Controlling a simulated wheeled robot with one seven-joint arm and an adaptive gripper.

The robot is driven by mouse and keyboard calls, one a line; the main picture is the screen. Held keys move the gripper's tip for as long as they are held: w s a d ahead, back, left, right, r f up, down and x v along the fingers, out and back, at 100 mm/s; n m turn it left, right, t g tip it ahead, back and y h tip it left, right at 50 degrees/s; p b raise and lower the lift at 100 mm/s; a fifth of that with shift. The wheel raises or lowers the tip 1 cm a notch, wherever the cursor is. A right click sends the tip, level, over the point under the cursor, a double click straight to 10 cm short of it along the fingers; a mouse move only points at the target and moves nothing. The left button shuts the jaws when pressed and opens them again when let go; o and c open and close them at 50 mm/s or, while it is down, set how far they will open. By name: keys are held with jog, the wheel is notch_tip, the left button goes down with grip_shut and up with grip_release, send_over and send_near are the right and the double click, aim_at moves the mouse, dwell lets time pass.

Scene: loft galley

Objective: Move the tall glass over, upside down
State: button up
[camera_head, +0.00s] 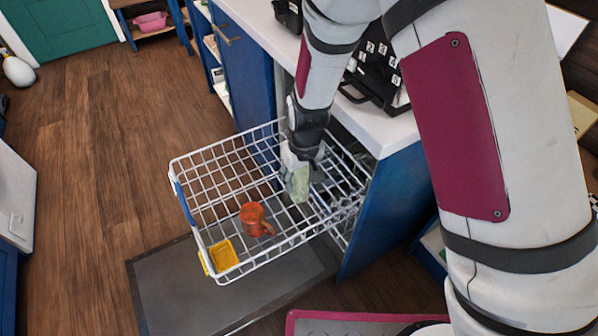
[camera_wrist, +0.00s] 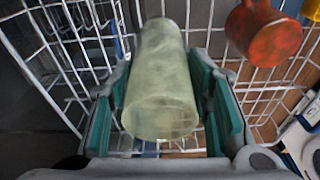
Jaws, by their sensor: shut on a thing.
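The tall glass (camera_head: 297,183) is pale green and see-through. It is in or just above the white wire dishwasher rack (camera_head: 183,170), towards its right side. In the wrist view the glass (camera_wrist: 160,80) lies lengthwise between the two teal finger pads, its wider end nearer the camera. My gripper (camera_head: 303,165) is shut on it, reaching down over the rack; its fingers also show in the wrist view (camera_wrist: 173,110). I cannot tell whether the glass touches the rack wires or which end is the mouth.
An orange-red mug (camera_head: 253,217) sits in the rack, also in the wrist view (camera_wrist: 263,32). A yellow container (camera_head: 224,255) is at its front corner. A white counter (camera_head: 262,24) with a black appliance (camera_head: 374,85) is behind. Rack space left of the mug is bare.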

jog(key=shift+f+b, duration=1.65)
jog(key=shift+f, duration=1.05)
jog(key=o, duration=1.4)
jog(key=shift+r, duration=0.1)
jog(key=r, duration=0.4)
jog(key=s+r, duration=0.1)
jog(key=r, duration=0.2)
jog(key=d+r, duration=0.1)
jog(key=r, duration=0.3)
jog(key=shift+s+r, duration=0.3)
jog(key=shift+r, duration=0.05)
